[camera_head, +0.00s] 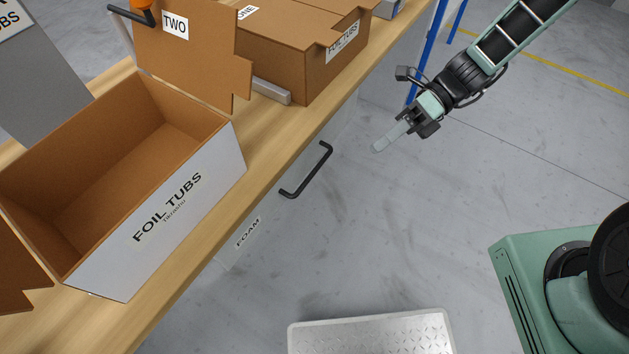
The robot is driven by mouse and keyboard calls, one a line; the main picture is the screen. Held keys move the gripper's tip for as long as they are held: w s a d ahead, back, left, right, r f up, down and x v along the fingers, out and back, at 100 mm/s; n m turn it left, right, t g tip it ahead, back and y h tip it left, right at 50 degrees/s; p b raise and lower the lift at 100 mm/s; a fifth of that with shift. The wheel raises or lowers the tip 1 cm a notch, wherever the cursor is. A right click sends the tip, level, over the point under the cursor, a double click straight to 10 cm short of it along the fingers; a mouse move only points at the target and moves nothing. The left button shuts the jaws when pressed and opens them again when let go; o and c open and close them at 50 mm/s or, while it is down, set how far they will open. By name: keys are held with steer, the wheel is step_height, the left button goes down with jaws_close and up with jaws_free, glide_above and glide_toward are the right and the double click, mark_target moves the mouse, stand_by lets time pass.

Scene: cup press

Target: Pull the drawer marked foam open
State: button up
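The drawer (235,254) marked FOAM sits under the front edge of the workbench, and only a strip of its pale front shows. Its label (248,232) reads FOAM. A black bar handle (309,172) stands out from the front, to the upper right of the label. The drawer front looks roughly in line with the bench edge. My gripper (384,144) is in the air to the right of the handle, clear of it, with its pale tip pointing left and down toward the bench. Its fingers overlap from this side, so the gap between them cannot be told. I see nothing in it.
On the wooden bench (165,268) stand an open box (205,200) labelled FOIL TUBS and a brown carton (285,55) behind it. A metal step plate (370,330) lies on the floor at the bottom. Blue posts (427,55) stand near the bench's far end. The floor between is clear.

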mark_target(314, 170)
steer(key=w+d+f+m+t+y+b, duration=0.1)
steer(key=w+d+f+m+t+y, duration=0.1)
steer(key=f+m, duration=0.3)
steer(key=w+d+f+m+t+y+b, duration=0.2)
steer(key=f+m, duration=0.3)
steer(key=m, duration=0.1)
steer(key=x, duration=0.6)
steer(key=p+x, duration=0.1)
steer(key=x, duration=0.4)
steer(key=r+x, duration=0.1)
steer(key=x, duration=0.5)
steer(key=shift+w+a, duration=0.2)
steer(key=shift+a, duration=0.2)
steer(key=shift+c, duration=0.3)
jaws_close()
